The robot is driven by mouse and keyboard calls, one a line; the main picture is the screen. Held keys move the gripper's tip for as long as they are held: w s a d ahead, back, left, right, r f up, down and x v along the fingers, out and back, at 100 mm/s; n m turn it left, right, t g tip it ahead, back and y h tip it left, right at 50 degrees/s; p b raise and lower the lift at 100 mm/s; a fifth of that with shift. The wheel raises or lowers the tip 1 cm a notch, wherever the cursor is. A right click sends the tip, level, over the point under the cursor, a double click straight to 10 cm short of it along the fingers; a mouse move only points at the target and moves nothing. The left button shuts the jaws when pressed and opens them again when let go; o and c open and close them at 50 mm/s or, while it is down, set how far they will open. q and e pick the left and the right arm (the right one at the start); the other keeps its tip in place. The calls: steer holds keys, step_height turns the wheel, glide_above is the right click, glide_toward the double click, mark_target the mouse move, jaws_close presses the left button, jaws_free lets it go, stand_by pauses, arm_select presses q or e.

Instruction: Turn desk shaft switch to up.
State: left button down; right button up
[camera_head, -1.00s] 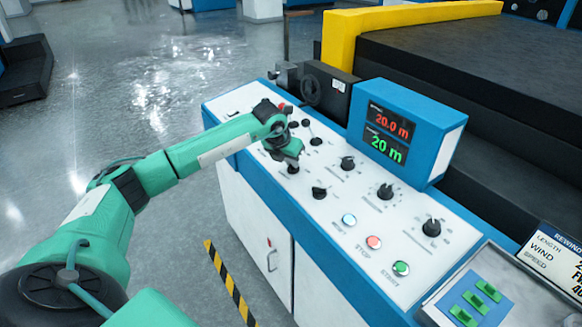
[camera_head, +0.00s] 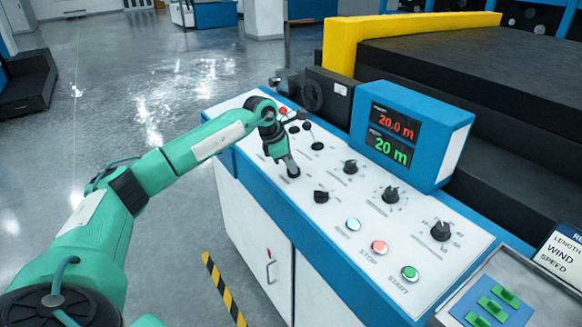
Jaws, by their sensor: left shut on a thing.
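The white control desk (camera_head: 335,235) with a blue edge runs through the middle of the head view. My left gripper (camera_head: 291,167) points down at the desk's near left part. It is shut on a small black switch (camera_head: 293,174), whose lower part shows just below the fingertips. The fingers hide most of this switch, so I cannot tell which way it is turned. Its label is too small to read. My right gripper is not in view.
Another black switch (camera_head: 320,197) and several black dials, such as one at the middle (camera_head: 390,194), stand nearby. A short lever (camera_head: 316,146) is just behind the gripper. Lit push buttons, including a red one (camera_head: 379,247), are nearer. A blue display box (camera_head: 415,135) rises behind.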

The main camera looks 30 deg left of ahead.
arm_select(q)
steer(key=shift+s+f+m+g, duration=0.1)
steer(key=shift+f+m+g, duration=0.2)
steer(key=shift+m, duration=0.7)
steer(key=shift+m+b, duration=0.3)
steer(key=shift+m, duration=0.3)
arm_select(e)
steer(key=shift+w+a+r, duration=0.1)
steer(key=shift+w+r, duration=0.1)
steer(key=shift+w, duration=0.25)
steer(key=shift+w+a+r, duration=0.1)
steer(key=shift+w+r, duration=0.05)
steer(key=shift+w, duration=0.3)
